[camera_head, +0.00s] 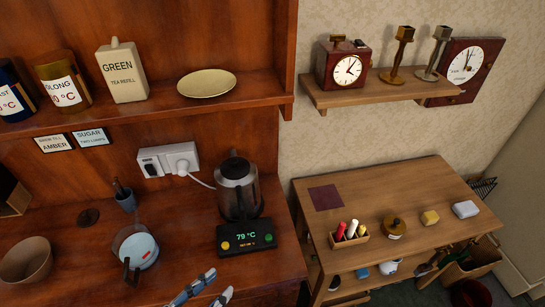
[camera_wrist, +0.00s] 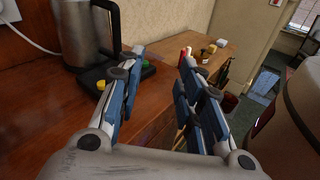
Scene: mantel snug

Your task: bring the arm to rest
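My gripper (camera_head: 207,292) shows at the bottom edge of the head view, above the front of the wooden counter (camera_head: 185,272). In the wrist view my gripper (camera_wrist: 160,75) has its two blue and grey fingers spread apart, with nothing between them. The rest of my arm is out of the head view. The kettle (camera_head: 238,190) stands on its dark base (camera_head: 246,237), which reads 79 °C, just beyond the fingers. The kettle also shows at the upper left of the wrist view (camera_wrist: 88,35).
A glass pot (camera_head: 136,248) and a brown bowl (camera_head: 25,261) stand on the counter's left. A side table (camera_head: 400,190) at the right carries a small crayon-like holder (camera_head: 349,239) and several small items. A shelf above holds a red clock (camera_head: 343,67) and two candlesticks.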

